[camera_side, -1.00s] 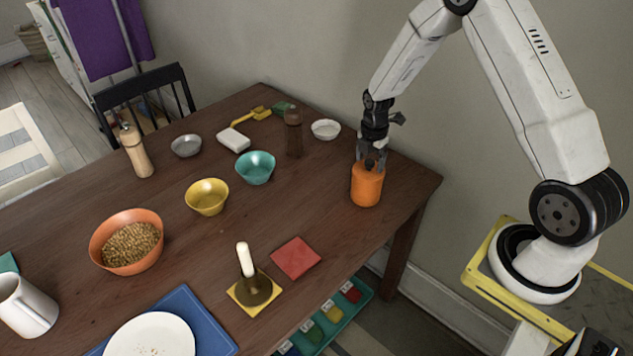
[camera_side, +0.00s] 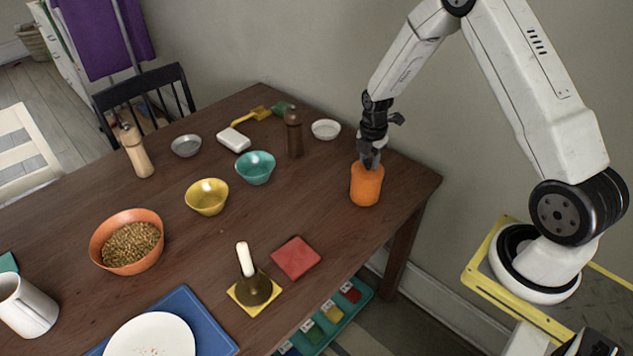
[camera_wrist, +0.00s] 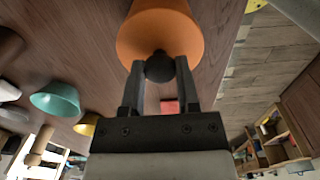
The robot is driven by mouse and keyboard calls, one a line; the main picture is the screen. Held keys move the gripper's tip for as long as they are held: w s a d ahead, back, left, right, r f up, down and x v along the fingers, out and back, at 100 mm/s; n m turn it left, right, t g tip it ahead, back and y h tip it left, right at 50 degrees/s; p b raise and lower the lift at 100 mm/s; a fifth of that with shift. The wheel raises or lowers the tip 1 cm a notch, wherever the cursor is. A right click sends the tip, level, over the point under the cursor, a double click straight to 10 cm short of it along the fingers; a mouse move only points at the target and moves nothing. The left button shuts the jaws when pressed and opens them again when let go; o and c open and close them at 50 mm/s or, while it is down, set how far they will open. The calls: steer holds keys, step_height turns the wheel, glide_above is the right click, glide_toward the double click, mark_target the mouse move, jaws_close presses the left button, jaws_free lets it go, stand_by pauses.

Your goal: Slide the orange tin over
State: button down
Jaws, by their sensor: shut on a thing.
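The orange tin (camera_side: 367,187) stands upright on the dark wooden table, near its right end. My gripper (camera_side: 370,161) is directly above it, with its fingers shut on the dark knob at the tin's top. In the wrist view the orange tin (camera_wrist: 160,28) fills the top middle. My gripper (camera_wrist: 160,72) has one finger on each side of the round dark knob (camera_wrist: 160,66). In the side view the fingers mostly hide the knob.
A teal bowl (camera_side: 255,168), dark brown mill (camera_side: 293,134) and white dish (camera_side: 325,129) stand left of the tin. The table's right edge is close. Bare wood lies left and front of the tin.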

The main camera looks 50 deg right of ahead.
steer(key=w, duration=1.6)
steer(key=shift+w, duration=0.35)
stand_by(0.5)
steer(key=shift+c, duration=1.3)
jaws_free()
steer(key=shift+r, duration=0.15)
step_height(320, 180, up, 8)
steer(key=shift+f, duration=0.25)
